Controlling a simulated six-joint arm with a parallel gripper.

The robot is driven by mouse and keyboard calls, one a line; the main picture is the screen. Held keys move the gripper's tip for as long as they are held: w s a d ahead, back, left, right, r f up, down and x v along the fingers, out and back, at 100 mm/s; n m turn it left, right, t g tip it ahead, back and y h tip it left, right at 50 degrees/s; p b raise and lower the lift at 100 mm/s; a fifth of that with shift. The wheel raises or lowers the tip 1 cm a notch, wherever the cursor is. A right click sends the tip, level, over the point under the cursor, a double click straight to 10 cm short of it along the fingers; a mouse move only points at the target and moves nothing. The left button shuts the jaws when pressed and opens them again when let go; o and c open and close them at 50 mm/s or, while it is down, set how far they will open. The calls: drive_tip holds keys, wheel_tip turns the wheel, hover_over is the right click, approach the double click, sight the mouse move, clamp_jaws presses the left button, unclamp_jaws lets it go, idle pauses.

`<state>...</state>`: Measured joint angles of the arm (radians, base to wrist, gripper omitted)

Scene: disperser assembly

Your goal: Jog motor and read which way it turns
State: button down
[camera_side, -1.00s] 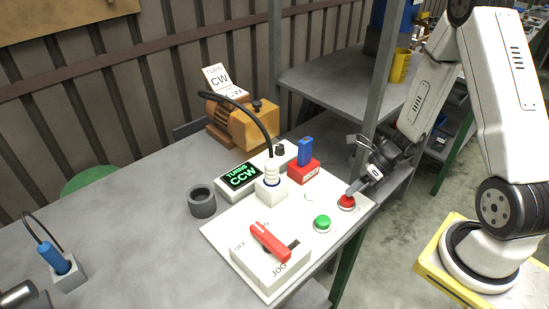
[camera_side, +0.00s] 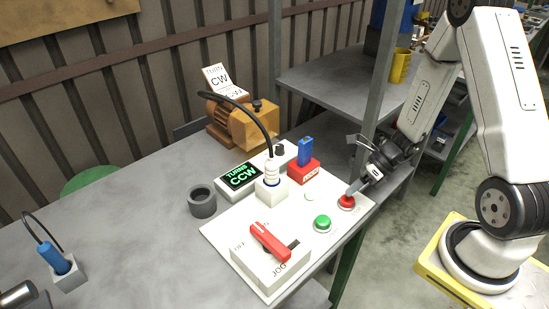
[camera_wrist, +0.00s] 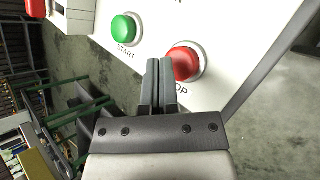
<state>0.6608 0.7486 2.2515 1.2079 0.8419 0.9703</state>
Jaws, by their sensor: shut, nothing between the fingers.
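The motor (camera_side: 252,127), an orange-brown unit, stands at the back of the bench with a white "CW" card (camera_side: 220,80) on top. A display (camera_side: 240,178) reads "TURNS CCW" in green. A red lever (camera_side: 270,242) sits on the white box marked OFF and JOG (camera_side: 268,268). The green START button (camera_side: 323,222) also shows in the wrist view (camera_wrist: 125,28). My gripper (camera_side: 352,190) is shut and empty, its fingertips at the red stop button (camera_side: 346,203). In the wrist view the fingertips (camera_wrist: 159,64) overlap the left edge of the red button (camera_wrist: 184,63); contact is unclear.
A white plug with a black cable (camera_side: 271,173) stands in a socket on the panel. A blue piece (camera_side: 305,152) sits in a red block (camera_side: 303,172). A dark ring (camera_side: 202,202) and a blue plug in a holder (camera_side: 60,262) stand left. The left bench is mostly clear.

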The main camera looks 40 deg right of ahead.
sight(351, 199)
drive_tip(key=shift+f, duration=1.3)
idle(2.2)
drive_tip(key=shift+r, duration=1.25)
drive_tip(key=shift+r, duration=0.1)
drive_tip(key=shift+r, duration=2.45)
